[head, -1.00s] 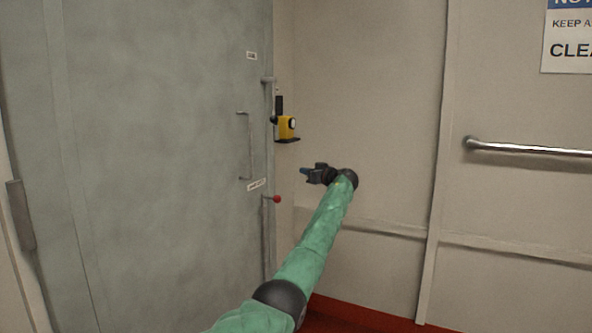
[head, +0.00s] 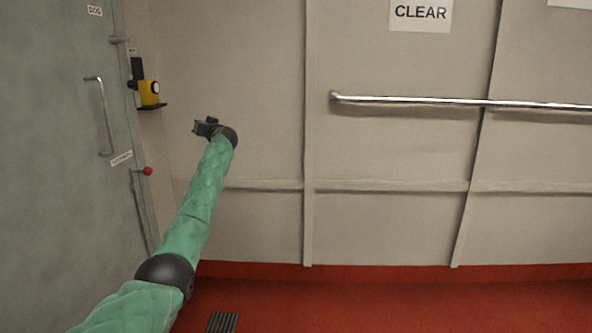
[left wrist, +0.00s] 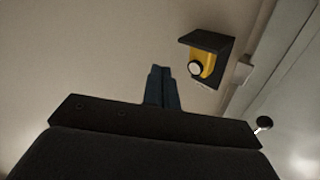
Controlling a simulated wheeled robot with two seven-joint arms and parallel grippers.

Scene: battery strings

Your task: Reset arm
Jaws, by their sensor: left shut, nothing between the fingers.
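My left arm reaches up from the bottom left of the head view in a green sleeve. My left gripper (head: 199,128) is at its end, in front of the beige wall and apart from it. In the left wrist view the two blue fingers (left wrist: 161,88) are together with nothing between them. My right gripper is not in view.
A grey door (head: 60,180) with a handle (head: 104,120) is at left. A yellow device (head: 149,93) sits on a small dark shelf beside it, above a red-knobbed lever (head: 147,171). A metal handrail (head: 420,101) runs along the right wall. The red floor (head: 400,305) looks clear except for a dark grate (head: 223,323).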

